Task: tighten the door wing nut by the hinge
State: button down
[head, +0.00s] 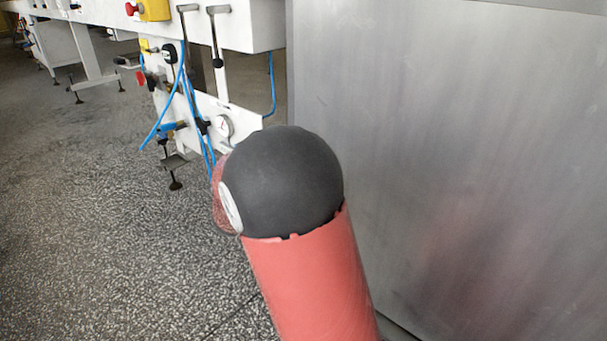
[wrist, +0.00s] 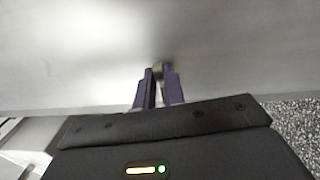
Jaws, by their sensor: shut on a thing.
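In the wrist view, my gripper (wrist: 159,80) has two dark purple fingers reaching up to a flat metal panel (wrist: 70,60). The fingertips are shut on a small brownish metal piece, the wing nut (wrist: 158,68), at the panel's face. Its wings and thread are too small and blurred to make out. No hinge can be told apart. In the head view, my own red and black arm covers the middle, and the gripper and nut are hidden. The large grey metal panel also shows there on the right (head: 450,150).
In the head view, a white machine frame (head: 250,25) stands at the back left with blue hoses (head: 188,100), a gauge (head: 224,125) and levers (head: 216,40). The speckled floor (head: 110,220) at left is open. The metal panel closes off the right side.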

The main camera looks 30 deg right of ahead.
jog(key=shift+f+m, duration=0.15)
jog(key=shift+m, duration=0.55)
jog(key=c, duration=1.5)
grip_release()
jog(key=v, duration=0.8)
jog(key=shift+p, duration=0.3)
jog(key=shift+d, duration=0.1)
